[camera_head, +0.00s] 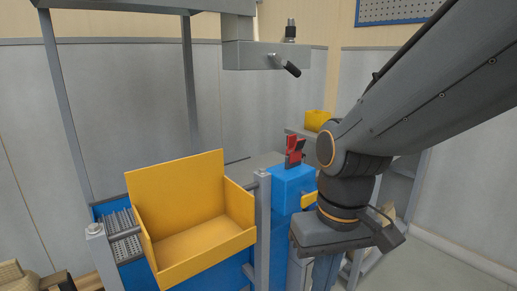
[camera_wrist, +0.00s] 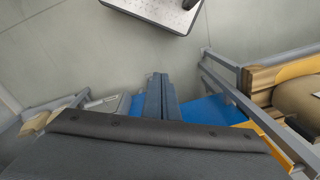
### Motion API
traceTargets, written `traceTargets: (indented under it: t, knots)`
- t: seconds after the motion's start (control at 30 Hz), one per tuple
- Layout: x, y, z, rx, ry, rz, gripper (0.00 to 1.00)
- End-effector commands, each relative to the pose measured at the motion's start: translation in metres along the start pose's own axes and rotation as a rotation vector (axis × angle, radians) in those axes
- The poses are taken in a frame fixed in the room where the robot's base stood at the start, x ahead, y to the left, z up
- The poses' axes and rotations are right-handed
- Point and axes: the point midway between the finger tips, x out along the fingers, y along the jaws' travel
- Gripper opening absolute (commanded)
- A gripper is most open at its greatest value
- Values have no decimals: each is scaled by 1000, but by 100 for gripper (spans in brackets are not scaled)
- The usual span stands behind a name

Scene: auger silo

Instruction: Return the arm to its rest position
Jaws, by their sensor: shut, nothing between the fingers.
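My arm reaches in from the upper right of the head view and bends down at a dark wrist joint. My gripper shows in the wrist view (camera_wrist: 162,92), with its two dark fingers together and nothing between them. It points down over the floor beside the blue machine (camera_head: 292,188). In the head view the wrist hangs in front of the machine's right side and hides part of it. The fingertips are hard to make out there.
An empty yellow hopper (camera_head: 195,228) with a tilted back panel stands left of my wrist. A red switch (camera_head: 294,150) sits on the blue machine. A grey overhead beam (camera_head: 262,56) carries a black handle. A yellow bin (camera_head: 317,120) stands behind. Open floor (camera_head: 462,268) lies at the right.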

Motion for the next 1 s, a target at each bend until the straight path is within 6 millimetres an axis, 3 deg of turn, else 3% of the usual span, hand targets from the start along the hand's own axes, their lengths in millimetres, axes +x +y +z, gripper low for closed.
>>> traceTargets:
  t: [0.47,0.8,1.0]
  knots:
    - [-35,27,2,87,-2,22,0]
    - [-75,63,13,190,-6,44,0]
    - [-85,76,17,224,-5,51,0]
